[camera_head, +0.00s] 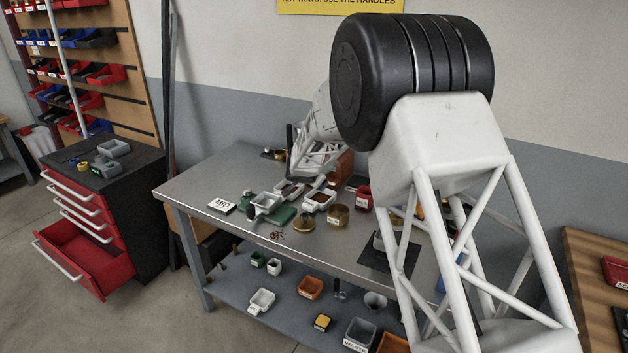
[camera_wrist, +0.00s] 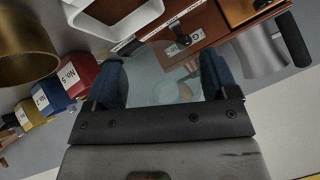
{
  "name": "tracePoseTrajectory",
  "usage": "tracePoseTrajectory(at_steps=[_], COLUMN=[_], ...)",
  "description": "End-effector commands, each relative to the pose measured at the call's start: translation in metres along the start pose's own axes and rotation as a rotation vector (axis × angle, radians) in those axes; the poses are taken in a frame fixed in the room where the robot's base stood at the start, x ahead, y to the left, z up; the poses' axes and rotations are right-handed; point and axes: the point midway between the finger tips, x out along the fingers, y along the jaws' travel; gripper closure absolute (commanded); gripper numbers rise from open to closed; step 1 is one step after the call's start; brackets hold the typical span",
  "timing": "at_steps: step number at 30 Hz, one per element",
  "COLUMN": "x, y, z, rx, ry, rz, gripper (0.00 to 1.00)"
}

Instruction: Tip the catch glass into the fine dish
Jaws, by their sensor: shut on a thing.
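In the wrist view my gripper (camera_wrist: 165,80) has its two dark blue fingers closed on the sides of a clear glass (camera_wrist: 160,92), which looks like the catch glass. Its contents and its exact tilt are hard to make out. A white-rimmed dish (camera_wrist: 112,22) lies just beyond the left finger, apart from the glass. In the head view pale dishes stand on the bench, one at the left (camera_head: 266,202) and one nearer the arm (camera_head: 320,199). I cannot read which is the fine dish. My fingertips are not clear in the head view.
A brass tin (camera_wrist: 25,50) and red (camera_wrist: 82,77), blue and yellow labelled pots lie left in the wrist view. A brown box (camera_wrist: 185,30) and a steel jug (camera_wrist: 262,52) with a black handle are beyond. A MID card (camera_head: 222,205) lies on the bench (camera_head: 195,185), whose left end is clear.

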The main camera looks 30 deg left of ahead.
Motion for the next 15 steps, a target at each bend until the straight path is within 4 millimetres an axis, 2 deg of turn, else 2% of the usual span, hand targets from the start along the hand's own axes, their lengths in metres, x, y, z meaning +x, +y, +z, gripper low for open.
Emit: tracePoseTrajectory(at_steps=[15], x=[-0.0019], y=[-0.0023], z=[-0.0058], rx=[0.046], ry=[-0.111], rz=[0.016], gripper=[0.49])
